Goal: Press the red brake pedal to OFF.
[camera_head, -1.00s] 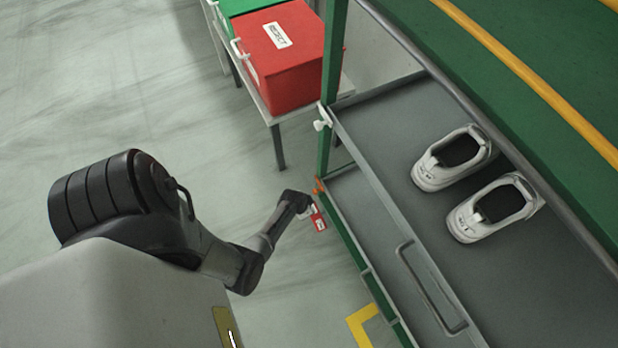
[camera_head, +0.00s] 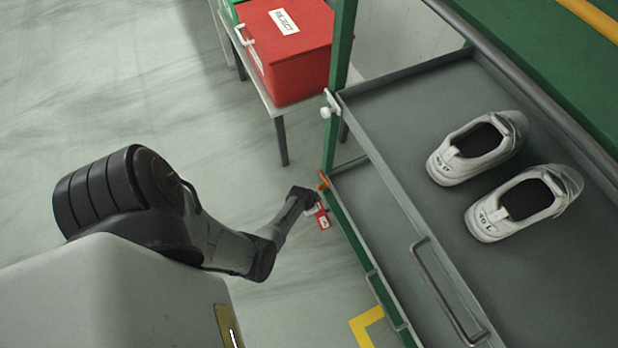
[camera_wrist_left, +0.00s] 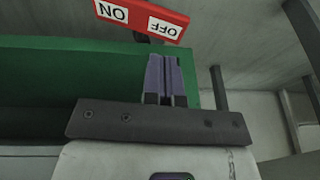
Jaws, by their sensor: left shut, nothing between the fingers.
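The red brake pedal (camera_head: 323,219) is at the left end of the rack's lower level in the head view, right by my left gripper. In the left wrist view the pedal (camera_wrist_left: 140,14) crosses the top edge, with white ON and OFF labels. ON is on the left half, OFF on the right. My left gripper (camera_wrist_left: 166,62) is shut and empty. Its fingertips appear just below the OFF label; whether they touch the pedal I cannot tell. My right gripper is not in view.
The grey rack shelf (camera_head: 400,120) holds two white shoes (camera_head: 478,147) (camera_head: 522,203). A green post (camera_head: 340,60) rises beside the pedal. A red reject box (camera_head: 290,60) stands on a table behind. The floor left of the rack is clear.

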